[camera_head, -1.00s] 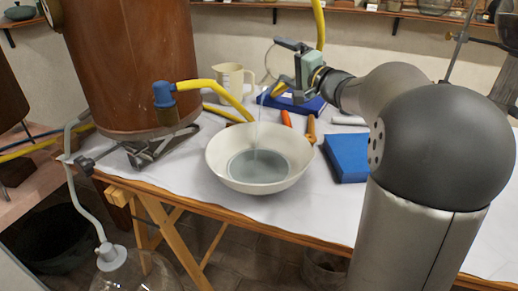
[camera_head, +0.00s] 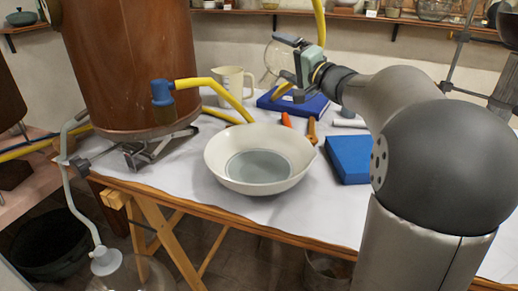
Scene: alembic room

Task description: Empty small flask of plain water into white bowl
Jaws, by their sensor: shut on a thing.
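The white bowl (camera_head: 217,168) stands on the white-covered table, with a pool of greyish clear liquid (camera_head: 258,166) in its bottom. My gripper (camera_head: 284,62) is above and behind the bowl, at the upper right of it. It is shut on the small flask (camera_head: 272,62), a clear round glass that shows faintly against the wall on the gripper's left side. The flask's mouth and any liquid left inside are too faint to make out. No stream falls from the flask now. The gripper's fingers are partly hidden by its own body.
A large copper vessel (camera_head: 130,60) stands left of the bowl, with a yellow hose (camera_head: 225,92) curving near the bowl's rim. A measuring jug (camera_head: 233,82), blue books (camera_head: 348,158), and orange-handled tools (camera_head: 311,130) lie around the bowl. The table's front edge is close below the bowl.

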